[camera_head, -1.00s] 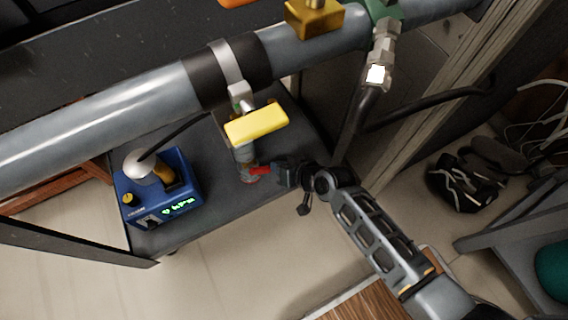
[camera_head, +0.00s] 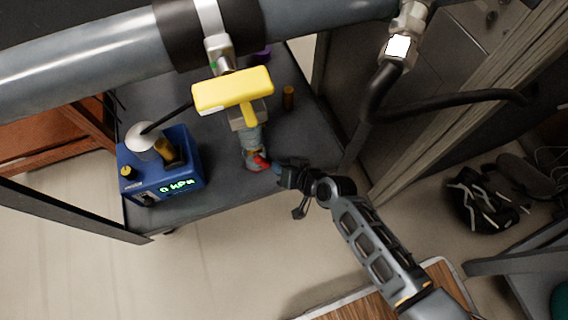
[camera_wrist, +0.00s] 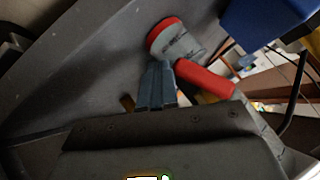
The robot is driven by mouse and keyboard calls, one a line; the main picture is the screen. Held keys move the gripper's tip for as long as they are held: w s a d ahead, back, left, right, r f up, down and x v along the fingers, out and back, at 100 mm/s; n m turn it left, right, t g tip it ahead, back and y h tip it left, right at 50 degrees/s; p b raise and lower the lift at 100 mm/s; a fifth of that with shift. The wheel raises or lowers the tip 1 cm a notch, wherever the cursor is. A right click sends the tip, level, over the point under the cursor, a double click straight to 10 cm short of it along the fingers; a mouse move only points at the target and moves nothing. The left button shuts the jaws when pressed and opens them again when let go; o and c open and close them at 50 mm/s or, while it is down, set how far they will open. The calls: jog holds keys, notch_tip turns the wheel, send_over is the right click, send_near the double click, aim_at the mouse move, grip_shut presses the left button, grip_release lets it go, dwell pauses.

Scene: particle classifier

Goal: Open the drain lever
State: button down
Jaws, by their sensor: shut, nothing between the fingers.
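The red drain lever (camera_head: 261,161) sits low on a grey cylindrical fitting (camera_head: 253,148) under the yellow block (camera_head: 232,92). In the wrist view the red lever (camera_wrist: 205,79) sticks out sideways from the grey body, which has a red ring (camera_wrist: 163,32) at its end. My gripper (camera_head: 277,168) is at the right end of the lever. In the wrist view my gripper's fingers (camera_wrist: 157,72) are shut with nothing between them, beside the lever and close to the grey body. I cannot tell whether they touch it.
A blue device (camera_head: 160,172) with a green "0 kPa" display stands left on the dark cart top (camera_head: 215,200). A large grey pipe (camera_head: 90,70) crosses above. A black hose (camera_head: 440,102) hangs at right.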

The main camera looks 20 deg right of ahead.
jog(key=shift+a+f, duration=0.45)
jog(key=shift+a, duration=0.05)
dwell(0.4)
jog(key=shift+d, duration=0.1)
dwell(0.8)
